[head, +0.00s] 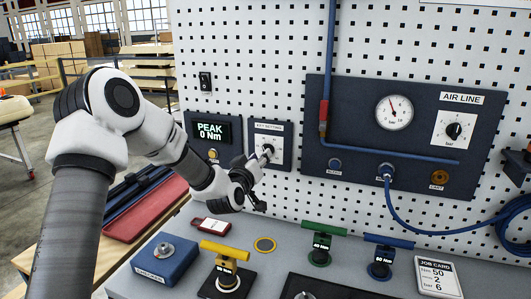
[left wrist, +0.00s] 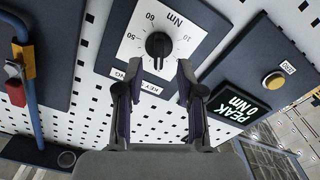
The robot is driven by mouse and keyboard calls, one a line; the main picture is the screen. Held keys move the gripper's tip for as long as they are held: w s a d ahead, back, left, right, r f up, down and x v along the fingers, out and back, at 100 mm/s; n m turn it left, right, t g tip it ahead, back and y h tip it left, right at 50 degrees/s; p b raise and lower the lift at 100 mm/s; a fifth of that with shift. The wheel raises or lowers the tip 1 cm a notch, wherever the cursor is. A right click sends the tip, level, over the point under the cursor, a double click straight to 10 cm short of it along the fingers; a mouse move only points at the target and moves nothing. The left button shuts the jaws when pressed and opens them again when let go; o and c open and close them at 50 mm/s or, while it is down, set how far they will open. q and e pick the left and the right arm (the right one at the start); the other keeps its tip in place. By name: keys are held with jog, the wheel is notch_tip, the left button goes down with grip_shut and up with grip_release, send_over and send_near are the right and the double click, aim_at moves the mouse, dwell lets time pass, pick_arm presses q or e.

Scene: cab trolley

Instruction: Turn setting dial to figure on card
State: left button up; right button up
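The setting dial (head: 267,150) is a black knob on a white Nm face, on a dark wall panel. In the left wrist view the knob (left wrist: 158,45) appears with the figures 10, 50 and 60 readable; its pale mark seems to point down the picture, toward my fingers. The job card (head: 438,277) lies at the bench's right and reads Nm 50, 2, bar 6. My left gripper (head: 256,183) is open and empty just before the dial; in the wrist view its fingertips (left wrist: 156,72) are apart, below the knob. A dark part at the head view's right edge looks like my right gripper (head: 518,166).
The display (head: 212,132) reads PEAK 0 Nm. The air line panel (head: 345,110) with a gauge and second dial is at right. Yellow (head: 226,250), green (head: 324,229) and blue (head: 388,241) handled tools stand on the bench. A blue hose (head: 430,232) hangs at right.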

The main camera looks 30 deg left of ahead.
pick_arm(q)
jog(key=x, duration=0.4)
jog(key=shift+w+p, duration=0.15)
jog(key=shift+p, duration=0.25)
jog(key=shift+r, duration=0.1)
grip_shut()
jog(key=shift+m, duration=0.4)
jog(key=m+p, duration=0.1)
jog(key=m, duration=0.6)
jog(key=m+p, duration=0.1)
jog(key=m, duration=0.5)
jog(key=m+p, duration=0.1)
jog(key=m, duration=0.6)
jog(key=shift+d+m, duration=0.3)
jog(key=shift+d, duration=0.1)
